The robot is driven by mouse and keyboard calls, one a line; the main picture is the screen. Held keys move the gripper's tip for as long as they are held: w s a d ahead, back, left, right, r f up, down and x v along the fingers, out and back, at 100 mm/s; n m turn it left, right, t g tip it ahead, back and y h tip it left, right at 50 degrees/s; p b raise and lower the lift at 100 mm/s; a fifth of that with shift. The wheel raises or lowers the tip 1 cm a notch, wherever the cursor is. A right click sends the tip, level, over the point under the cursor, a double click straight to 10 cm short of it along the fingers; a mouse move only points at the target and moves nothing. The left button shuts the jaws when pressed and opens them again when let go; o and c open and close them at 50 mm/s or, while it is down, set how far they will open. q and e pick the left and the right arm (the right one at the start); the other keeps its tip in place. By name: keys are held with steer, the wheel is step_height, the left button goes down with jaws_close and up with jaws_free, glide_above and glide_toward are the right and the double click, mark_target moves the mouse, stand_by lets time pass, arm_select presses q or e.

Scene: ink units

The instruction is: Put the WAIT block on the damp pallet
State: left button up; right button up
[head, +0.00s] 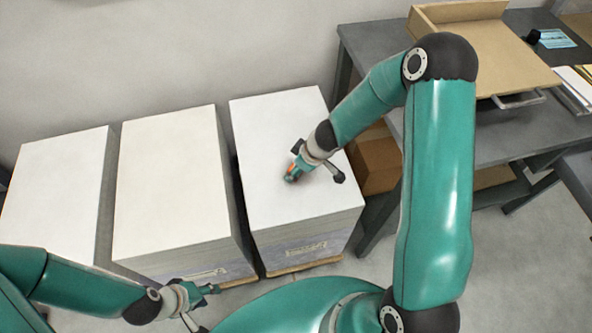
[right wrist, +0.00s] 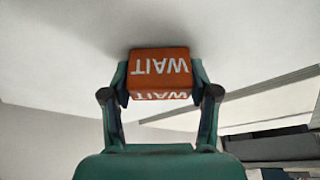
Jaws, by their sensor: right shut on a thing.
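The orange WAIT block (right wrist: 160,65), with white lettering, is between the fingers of my right gripper (right wrist: 160,85) in the right wrist view. In the head view my right gripper (head: 291,174) is low over the right paper stack (head: 290,115), and a bit of orange shows there. A soft shadow lies beside it; I cannot tell whether the block touches the paper. A middle stack (head: 170,150) and a left stack (head: 60,180) stand beside it. No visible mark tells me which pallet is damp. My left gripper (head: 206,294) is by the middle stack's front; its jaw gap is unclear.
A grey table (head: 375,40) stands at the right with a cardboard tray (head: 490,40) on it. A brown box (head: 375,160) is under the table, close to the right stack. Narrow gaps separate the stacks. Open floor (head: 520,250) lies at the lower right.

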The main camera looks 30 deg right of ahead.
steer(key=shift+f, duration=0.1)
steer(key=o, duration=1.2)
steer(key=shift+c, duration=0.2)
